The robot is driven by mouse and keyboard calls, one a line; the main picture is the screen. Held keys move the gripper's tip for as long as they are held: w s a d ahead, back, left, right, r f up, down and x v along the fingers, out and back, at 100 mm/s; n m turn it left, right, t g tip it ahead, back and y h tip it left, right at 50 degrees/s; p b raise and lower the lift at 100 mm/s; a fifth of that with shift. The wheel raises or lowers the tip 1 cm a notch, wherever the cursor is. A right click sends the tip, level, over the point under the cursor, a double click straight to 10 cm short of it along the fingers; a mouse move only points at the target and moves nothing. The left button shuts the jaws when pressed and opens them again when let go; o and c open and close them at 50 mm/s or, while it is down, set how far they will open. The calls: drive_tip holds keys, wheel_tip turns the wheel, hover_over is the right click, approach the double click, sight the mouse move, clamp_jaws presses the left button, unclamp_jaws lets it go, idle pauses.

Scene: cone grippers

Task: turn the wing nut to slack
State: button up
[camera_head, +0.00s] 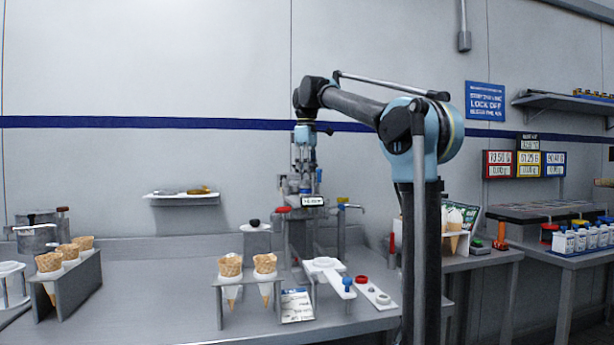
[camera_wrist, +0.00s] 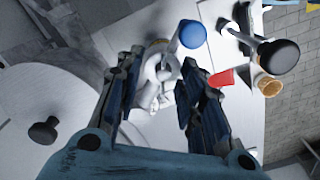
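My gripper (camera_head: 306,172) points down over the machine at the back of the bench in the head view. In the wrist view its two dark blue fingers stand apart, with the gap between their tips (camera_wrist: 171,62) in the middle. A pale grey, lobed part, apparently the wing nut (camera_wrist: 154,88), shows in that gap. The fingers stand on either side of it; I cannot tell whether they touch it. The wing nut is too small or hidden to make out in the head view.
Close to the fingers in the wrist view are a blue knob (camera_wrist: 192,34), a red part (camera_wrist: 221,78) and a black knob (camera_wrist: 278,57). A round lid with a black knob (camera_wrist: 43,130) lies left. Cone racks (camera_head: 217,296) stand on the bench (camera_head: 170,300).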

drive_tip(key=shift+r, duration=0.1)
wheel_tip(320, 180, up, 12)
idle(0.6)
